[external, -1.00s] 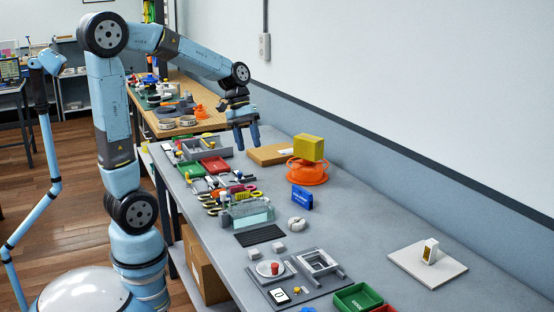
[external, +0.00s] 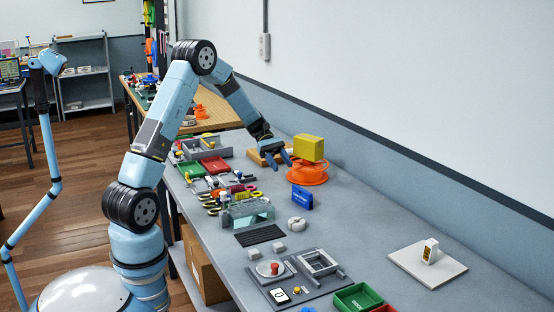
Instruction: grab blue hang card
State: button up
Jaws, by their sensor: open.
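The blue hang card (external: 302,198) stands on the grey bench, in front of the orange ring-shaped holder. It looks upright, with small pale print on its face that is too small to read. My gripper (external: 279,159) is open and empty, low over the bench. It is behind and to the left of the card in the picture, apart from it, near the flat cardboard box and the orange holder.
The orange holder (external: 308,172) and a yellow block (external: 309,147) stand just behind the card. A cardboard box (external: 257,155) lies behind my gripper. A clear rack (external: 247,212) and tools are left of the card. A white ring (external: 297,224) lies in front. The bench right of the card is clear.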

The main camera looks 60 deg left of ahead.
jog(key=shift+n+t+h, duration=0.4)
jog(key=shift+n, duration=0.4)
jog(key=a+f, duration=0.1)
jog(key=w+f, duration=0.1)
jog(key=a+f, duration=0.1)
jog(key=shift+w+a+f, duration=0.1)
jog(key=shift+w+a, duration=0.2)
jog(key=shift+w, duration=0.05)
jog(key=shift+f, duration=0.15)
send_near(300, 194)
jog(key=d, duration=0.1)
jog(key=w+d+f, duration=0.1)
jog(key=d+f, duration=0.1)
jog(key=shift+w+d, duration=0.15)
jog(key=shift+w, duration=0.2)
jog(key=shift+f+x, duration=0.25)
jog(key=shift+x, duration=2.35)
jog(key=shift+s, duration=0.15)
grip_shut()
